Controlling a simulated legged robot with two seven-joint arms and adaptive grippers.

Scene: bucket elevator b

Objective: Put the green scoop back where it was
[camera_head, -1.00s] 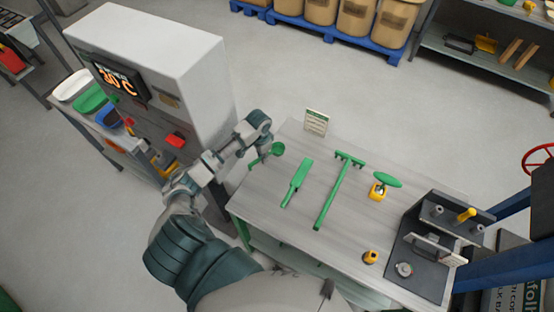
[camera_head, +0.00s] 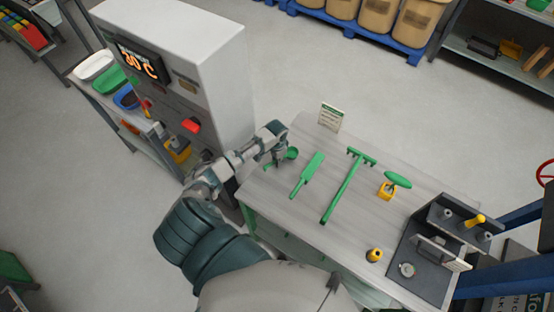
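The green scoop (camera_head: 292,153) is at the left back end of the grey work table (camera_head: 300,216), beside a green scraper (camera_head: 309,172). Its round bowl points right. Part of its handle is hidden by my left gripper (camera_head: 278,161), which is right at the scoop from above. The fingers are too small and partly covered to tell whether they are closed on the handle, or whether the scoop touches the table. My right gripper is out of view.
A green rake (camera_head: 346,187), a green-topped yellow tool (camera_head: 387,190) and a small yellow item (camera_head: 374,255) are on the table. A dark fixture (camera_head: 427,260) fills its right end. A small sign (camera_head: 330,116) stands at the back edge. A grey cabinet (camera_head: 180,70) stands left.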

